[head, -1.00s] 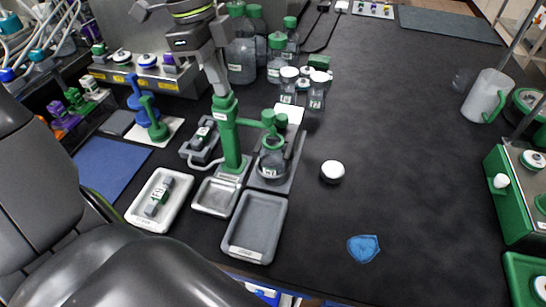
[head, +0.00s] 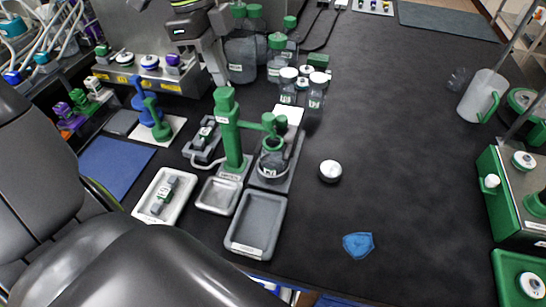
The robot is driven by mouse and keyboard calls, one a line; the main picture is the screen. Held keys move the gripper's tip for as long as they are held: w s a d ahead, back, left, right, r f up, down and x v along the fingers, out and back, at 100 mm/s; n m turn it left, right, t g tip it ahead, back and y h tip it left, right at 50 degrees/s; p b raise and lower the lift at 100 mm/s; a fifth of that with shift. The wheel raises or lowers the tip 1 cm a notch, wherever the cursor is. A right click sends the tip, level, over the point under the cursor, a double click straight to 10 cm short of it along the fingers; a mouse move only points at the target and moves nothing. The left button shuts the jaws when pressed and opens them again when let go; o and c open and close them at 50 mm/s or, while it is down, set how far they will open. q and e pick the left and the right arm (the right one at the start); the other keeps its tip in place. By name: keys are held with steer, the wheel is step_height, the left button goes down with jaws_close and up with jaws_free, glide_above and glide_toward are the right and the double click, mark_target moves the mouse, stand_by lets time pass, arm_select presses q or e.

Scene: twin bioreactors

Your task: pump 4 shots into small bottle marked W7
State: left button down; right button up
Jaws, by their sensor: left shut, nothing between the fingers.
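The green pump (head: 229,125) stands on a grey base, its arm and ring reaching right. A small clear bottle (head: 272,163) with a pale label stands under the ring on a grey plate. I cannot read its label for certain. My left gripper (head: 219,80) is shut and empty, with its fingertips just above the pump's green head; I cannot tell whether they touch it. A white-topped round cap (head: 330,171) lies on the table right of the bottle. My right gripper is not in view.
Capped small bottles (head: 316,91) and larger green-capped bottles (head: 277,58) stand behind the pump. A grey tray (head: 256,224) lies in front. A blue patch (head: 358,245), a jug (head: 484,97) and a green device (head: 518,190) are to the right. The middle right table is clear.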

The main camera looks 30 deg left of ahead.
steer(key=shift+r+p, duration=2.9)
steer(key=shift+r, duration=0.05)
